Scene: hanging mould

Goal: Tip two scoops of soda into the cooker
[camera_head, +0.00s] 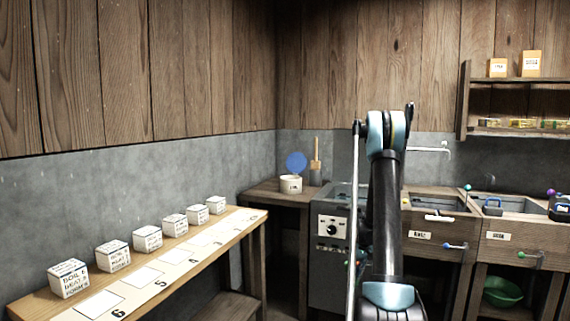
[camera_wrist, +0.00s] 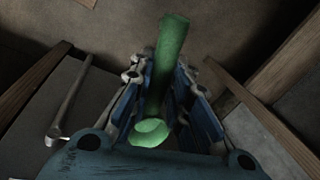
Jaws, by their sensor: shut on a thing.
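My gripper (camera_wrist: 162,92) is shut on a green rod-like thing (camera_wrist: 170,50) in the wrist view. It has a rounded, pale green near end and looks like a handle; I cannot tell whether a scoop is at its far end. In the head view my arm rises in front and hides the gripper. A grey metal cabinet (camera_head: 328,255) with a dial, likely the cooker, stands left of my arm; its top is partly hidden. A wooden bin (camera_head: 520,247) at the right bears a small label that seems to read soda. Its contents are not clear.
Another labelled wooden bin (camera_head: 425,250) stands beside my arm. A green bowl (camera_head: 502,291) sits low under the right bin. A bench (camera_head: 165,262) with several lettered white blocks runs along the left. A white pot (camera_head: 291,184) stands in the back corner. A shelf (camera_head: 500,133) hangs right.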

